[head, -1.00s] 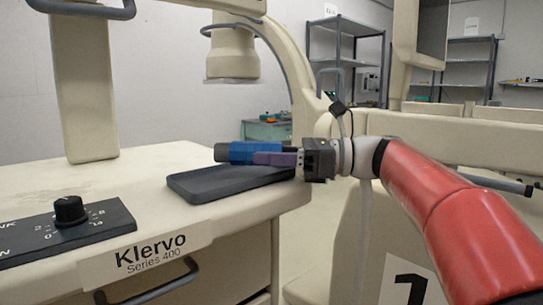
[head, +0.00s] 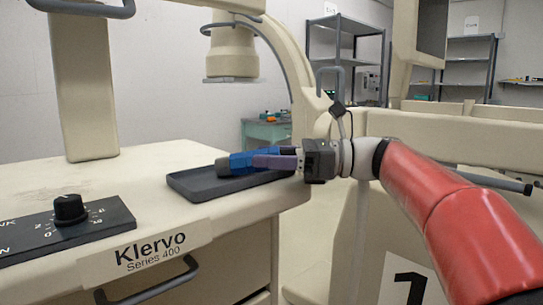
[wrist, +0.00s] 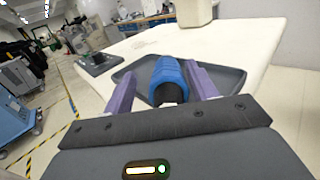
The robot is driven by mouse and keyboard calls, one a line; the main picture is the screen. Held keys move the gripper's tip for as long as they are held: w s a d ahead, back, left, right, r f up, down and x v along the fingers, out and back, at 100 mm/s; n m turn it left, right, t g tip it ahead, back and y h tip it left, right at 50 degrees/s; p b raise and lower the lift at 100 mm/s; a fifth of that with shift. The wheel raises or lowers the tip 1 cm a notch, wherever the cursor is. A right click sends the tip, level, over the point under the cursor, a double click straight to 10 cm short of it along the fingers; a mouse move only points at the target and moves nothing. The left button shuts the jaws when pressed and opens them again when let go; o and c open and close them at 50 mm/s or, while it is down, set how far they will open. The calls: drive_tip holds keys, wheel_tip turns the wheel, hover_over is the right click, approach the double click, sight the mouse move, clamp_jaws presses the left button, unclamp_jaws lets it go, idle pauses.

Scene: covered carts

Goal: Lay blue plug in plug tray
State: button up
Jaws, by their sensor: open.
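The blue plug (head: 240,161) lies tilted in the dark grey plug tray (head: 205,190), its darker front end low over the tray floor. In the wrist view the blue plug (wrist: 167,77) sits between the two purple fingers, with gaps visible beside it, and the tray rim (wrist: 236,78) shows around it. My gripper (head: 275,159) is open, with its fingers on either side of the plug, above the tray's right end. The near finger hides part of the plug in the head view.
The tray rests near the right edge of a cream cart top (head: 150,165). A control panel with a black knob (head: 69,208) is at the left. A cream column with a round head (head: 231,52) hangs behind.

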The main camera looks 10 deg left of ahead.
drive_tip(key=shift+w+d, duration=0.1)
drive_tip(key=shift+d, duration=0.05)
drive_tip(key=d+p, duration=0.1)
drive_tip(key=d, duration=1)
drive_tip(key=shift+w+d+r, duration=0.2)
drive_tip(key=shift+w+d, duration=0.15)
drive_tip(key=shift+w, duration=0.05)
